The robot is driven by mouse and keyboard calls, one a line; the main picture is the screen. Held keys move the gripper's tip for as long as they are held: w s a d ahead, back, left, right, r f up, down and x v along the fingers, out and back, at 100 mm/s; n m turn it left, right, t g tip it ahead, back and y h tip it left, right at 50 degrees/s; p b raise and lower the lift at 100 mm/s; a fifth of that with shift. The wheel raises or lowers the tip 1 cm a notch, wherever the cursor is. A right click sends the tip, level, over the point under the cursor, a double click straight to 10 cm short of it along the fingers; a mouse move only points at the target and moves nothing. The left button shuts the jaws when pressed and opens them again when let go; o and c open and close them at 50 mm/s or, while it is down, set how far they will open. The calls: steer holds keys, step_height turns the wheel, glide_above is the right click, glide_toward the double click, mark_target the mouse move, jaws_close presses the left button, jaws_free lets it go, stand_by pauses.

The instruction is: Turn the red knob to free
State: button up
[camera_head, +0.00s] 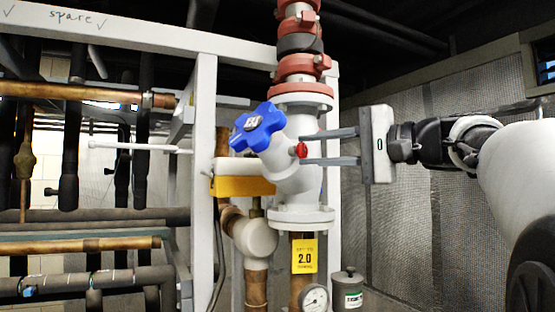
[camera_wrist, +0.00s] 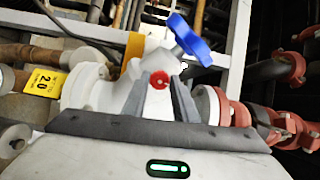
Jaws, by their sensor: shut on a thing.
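The small red knob (camera_head: 301,150) sits on the side of a white valve body (camera_head: 292,178) below a red-flanged pipe. In the wrist view the round red knob (camera_wrist: 159,80) shows between my two dark fingers. My gripper (camera_head: 308,148) reaches in from the right with its fingertips at the valve, one above and one below the knob. It is shut on the red knob. In the wrist view the gripper (camera_wrist: 160,95) fingers flank the knob closely. The exact contact at the tips is small and hard to see.
A blue star-shaped handwheel (camera_head: 258,127) stands just left of the knob. A yellow tag (camera_head: 304,256) marked 2.0, a pressure gauge (camera_head: 314,299) and a grey canister (camera_head: 348,290) are below. A white frame post (camera_head: 204,170) and copper pipes stand left. Room is freer at right, before the mesh wall.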

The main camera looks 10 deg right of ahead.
steer(key=shift+f+n+b, duration=0.1)
steer(key=shift+n+b, duration=0.2)
steer(key=shift+n, duration=0.4)
steer(key=o, duration=1.1)
steer(key=shift+c, duration=0.2)
steer(key=v, duration=1.7)
steer(key=shift+d+p, duration=0.25)
steer(key=shift+p, duration=0.2)
